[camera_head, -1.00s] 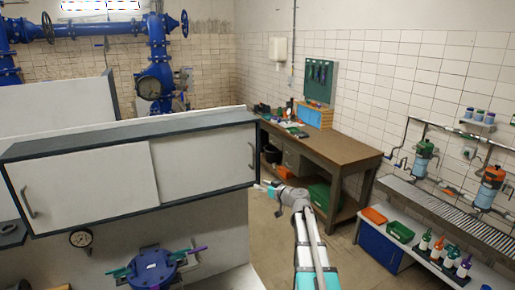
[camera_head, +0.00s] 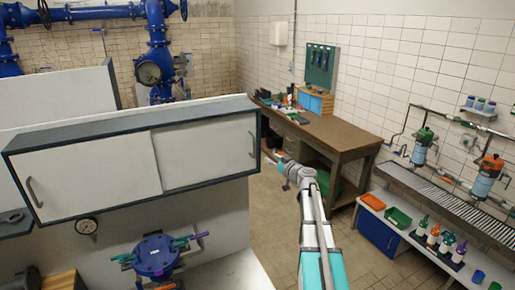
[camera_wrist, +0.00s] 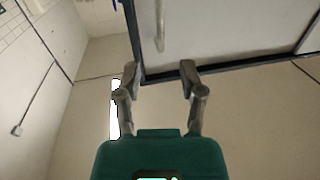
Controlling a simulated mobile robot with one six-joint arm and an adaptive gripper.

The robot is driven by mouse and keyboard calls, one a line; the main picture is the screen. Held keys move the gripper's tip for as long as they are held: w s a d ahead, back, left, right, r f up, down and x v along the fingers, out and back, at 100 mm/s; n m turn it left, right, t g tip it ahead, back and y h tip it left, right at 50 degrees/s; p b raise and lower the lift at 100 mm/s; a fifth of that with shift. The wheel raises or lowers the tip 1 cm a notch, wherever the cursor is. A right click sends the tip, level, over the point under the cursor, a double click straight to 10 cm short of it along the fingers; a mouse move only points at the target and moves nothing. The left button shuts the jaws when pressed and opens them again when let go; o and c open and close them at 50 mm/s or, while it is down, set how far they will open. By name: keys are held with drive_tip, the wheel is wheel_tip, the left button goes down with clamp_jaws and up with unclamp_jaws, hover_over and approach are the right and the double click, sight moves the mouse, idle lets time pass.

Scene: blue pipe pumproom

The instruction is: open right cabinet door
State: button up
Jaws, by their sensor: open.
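The wall cabinet (camera_head: 100,215) has a dark frame and two white doors. Its right door (camera_head: 205,160) is shut, with a grey bar handle (camera_head: 251,145) near its right edge. My gripper (camera_head: 272,158) is just right of the cabinet's right end in the head view, apart from the handle. In the wrist view my gripper (camera_wrist: 160,72) has its two fingers spread and nothing between them. The handle (camera_wrist: 160,28) shows beyond the fingertips, on the right door (camera_wrist: 215,35). The cabinet's dark corner edge appears between the fingers in the picture.
Below the cabinet are a gauge (camera_head: 86,226) and a blue valve flange (camera_head: 157,255). A wooden workbench (camera_head: 335,135) stands behind my arm. A low bench with bins and bottles (camera_head: 435,245) is at the right. Floor between them is clear.

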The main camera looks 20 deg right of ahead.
sight(254, 147)
drive_tip(key=x, duration=1.3)
drive_tip(key=shift+s+f, duration=0.1)
clamp_jaws()
drive_tip(key=shift+d, duration=0.1)
drive_tip(key=shift+s, duration=0.1)
